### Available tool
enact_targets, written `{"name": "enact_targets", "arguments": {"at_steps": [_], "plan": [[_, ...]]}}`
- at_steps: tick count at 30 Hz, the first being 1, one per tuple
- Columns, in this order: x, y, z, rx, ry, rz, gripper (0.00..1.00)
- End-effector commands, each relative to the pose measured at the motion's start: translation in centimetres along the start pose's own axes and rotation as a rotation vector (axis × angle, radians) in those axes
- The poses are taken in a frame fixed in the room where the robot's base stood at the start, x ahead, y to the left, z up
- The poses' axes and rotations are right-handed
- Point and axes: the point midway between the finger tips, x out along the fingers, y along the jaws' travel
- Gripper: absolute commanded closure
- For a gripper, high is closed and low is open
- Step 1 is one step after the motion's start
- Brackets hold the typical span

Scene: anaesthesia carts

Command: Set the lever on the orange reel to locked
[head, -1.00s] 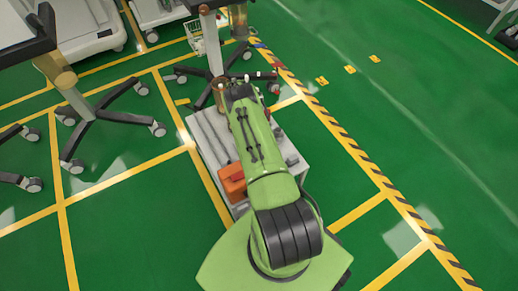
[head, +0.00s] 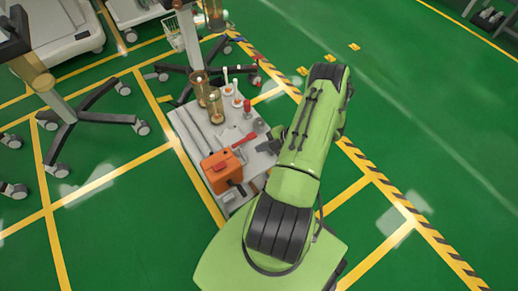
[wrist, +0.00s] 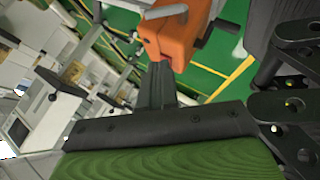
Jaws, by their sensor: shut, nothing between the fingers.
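The orange reel (head: 221,168) is a boxy orange body near the front of a light grey cart top (head: 192,148). A red part shows on its top, and a red-handled piece (head: 245,139) lies just behind it; I cannot tell whether that is its lever. The lever's setting cannot be read.
Amber cylinders (head: 215,104) and several small upright items stand at the back of the cart top. Grey bars lie along its left side. Wheeled stand bases (head: 75,115) are on the left.

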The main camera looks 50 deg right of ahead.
Motion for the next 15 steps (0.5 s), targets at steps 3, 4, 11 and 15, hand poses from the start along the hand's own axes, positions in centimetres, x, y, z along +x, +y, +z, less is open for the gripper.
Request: {"name": "enact_targets", "arguments": {"at_steps": [3,4,11,15], "plan": [[3.0,-0.3,0.0,0.001,0.005,-0.004,1.0],[3.7,-0.3,0.1,0.0,0.005,-0.004,1.0],[8.5,-0.4,0.6,-0.002,0.002,-0.003,1.0],[10.0,-0.3,2.3,-0.001,0.001,-0.003,1.0]]}}
